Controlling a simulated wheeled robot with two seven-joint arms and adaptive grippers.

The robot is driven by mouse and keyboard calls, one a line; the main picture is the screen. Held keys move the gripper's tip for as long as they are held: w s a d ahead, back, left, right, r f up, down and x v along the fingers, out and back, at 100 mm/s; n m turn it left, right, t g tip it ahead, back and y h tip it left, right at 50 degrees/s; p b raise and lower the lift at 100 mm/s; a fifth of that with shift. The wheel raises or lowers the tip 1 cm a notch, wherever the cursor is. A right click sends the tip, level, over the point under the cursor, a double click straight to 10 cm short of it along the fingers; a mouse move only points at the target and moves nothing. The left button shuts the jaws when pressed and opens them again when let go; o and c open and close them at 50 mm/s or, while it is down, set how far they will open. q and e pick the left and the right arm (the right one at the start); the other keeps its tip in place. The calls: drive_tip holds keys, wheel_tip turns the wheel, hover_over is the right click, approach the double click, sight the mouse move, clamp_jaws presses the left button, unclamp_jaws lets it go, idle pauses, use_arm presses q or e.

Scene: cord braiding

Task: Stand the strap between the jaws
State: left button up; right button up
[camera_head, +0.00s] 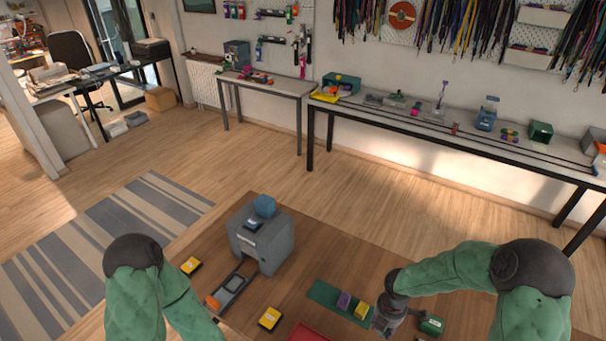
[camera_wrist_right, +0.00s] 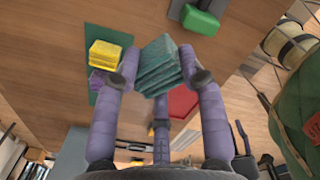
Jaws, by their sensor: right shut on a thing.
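My right gripper (camera_wrist_right: 160,76) is shut on a folded teal strap (camera_wrist_right: 157,62), which shows ribbed layers and sits tilted between the two fingertips. In the head view the right gripper (camera_head: 385,322) is low, beside the right end of the green mat (camera_head: 324,292); the held strap cannot be made out there. A grey machine (camera_head: 262,240) with a blue top stands to the left, with a dark slide (camera_head: 235,286) and an orange end piece at its front. Which part forms the jaws is unclear. My left arm reaches the bottom edge; its gripper is out of view.
A purple bundle (camera_head: 344,300) and a yellow bundle (camera_head: 361,309) sit on the mat. A green block (camera_head: 432,325) is right of my right gripper. Yellow blocks (camera_head: 270,318) (camera_head: 190,265) flank the slide. A red tray (camera_head: 312,333) is at the front edge.

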drive_tip(key=m+b, duration=0.1)
drive_tip(key=m, duration=0.2)
drive_tip(key=w+a+f+m+b, duration=0.1)
drive_tip(key=m+b, duration=0.1)
drive_tip(key=a+f+m+b, duration=0.1)
drive_tip(key=m, duration=0.2)
drive_tip(key=shift+w+m+b, duration=0.25)
drive_tip(key=shift+m+b, duration=0.05)
drive_tip(key=a+m+b, duration=0.1)
drive_tip(key=m+b, duration=0.1)
drive_tip(key=m, duration=0.2)
drive_tip(key=a+f+m+b, duration=0.1)
drive_tip(key=m+b, duration=0.1)
drive_tip(key=m, duration=0.2)
drive_tip(key=w+a+m+b, duration=0.1)
drive_tip(key=m+b, duration=0.1)
drive_tip(key=m, duration=0.3)
drive_tip(key=shift+w+a+f+b, duration=0.1)
drive_tip(key=shift+a+f+b, duration=0.15)
drive_tip(key=shift+a+b, duration=0.15)
